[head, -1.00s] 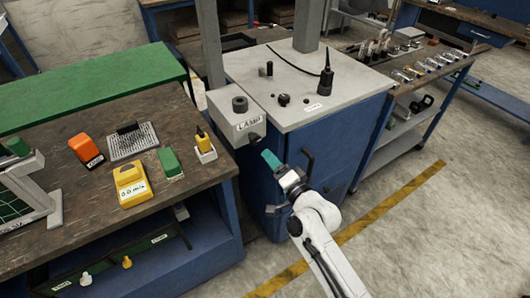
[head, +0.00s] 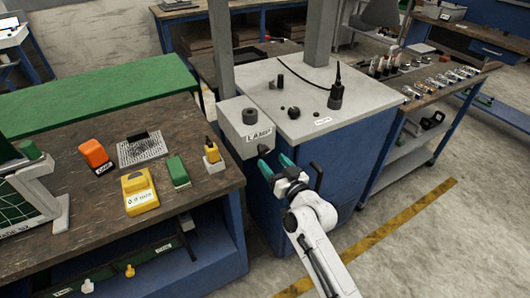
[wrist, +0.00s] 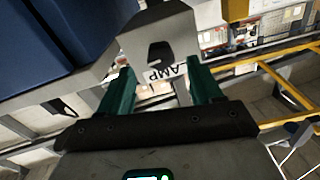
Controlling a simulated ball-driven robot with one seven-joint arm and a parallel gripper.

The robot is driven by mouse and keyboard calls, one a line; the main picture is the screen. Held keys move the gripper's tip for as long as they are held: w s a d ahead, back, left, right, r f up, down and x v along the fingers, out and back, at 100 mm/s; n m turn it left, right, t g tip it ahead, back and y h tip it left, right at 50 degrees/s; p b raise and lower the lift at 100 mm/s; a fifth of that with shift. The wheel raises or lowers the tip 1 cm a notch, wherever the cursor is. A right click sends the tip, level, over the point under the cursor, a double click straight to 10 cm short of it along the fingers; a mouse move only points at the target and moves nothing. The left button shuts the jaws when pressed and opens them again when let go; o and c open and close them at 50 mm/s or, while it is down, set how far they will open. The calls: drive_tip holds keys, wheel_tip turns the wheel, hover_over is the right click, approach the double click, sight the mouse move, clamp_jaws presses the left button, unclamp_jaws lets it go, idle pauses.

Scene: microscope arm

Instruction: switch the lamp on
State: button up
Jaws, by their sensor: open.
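The lamp box (head: 233,118) is a grey box labelled LAMP, on the left side of the blue cabinet. A dark round knob sits on its top (head: 250,116). A small dark switch or knob (head: 263,149) sticks out of its front, below the label. My gripper (head: 275,163) is open and empty, with two green fingers just in front of and below that front knob. In the wrist view the lamp box (wrist: 180,40) appears upside down beyond the open fingers (wrist: 159,68). I cannot tell whether a finger touches the knob. Whether the lamp is lit does not show.
The blue cabinet (head: 345,150) has a grey top with a black handset (head: 336,95) and small knobs. A dark handle (head: 317,178) stands out right of my gripper. The workbench (head: 100,205) at left holds a yellow meter (head: 139,192) and other tools. Floor is clear at right.

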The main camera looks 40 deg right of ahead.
sight(266, 154)
drive_tip(key=x, duration=0.5)
drive_tip(key=shift+w+d, duration=0.1)
drive_tip(key=shift+w, duration=0.25)
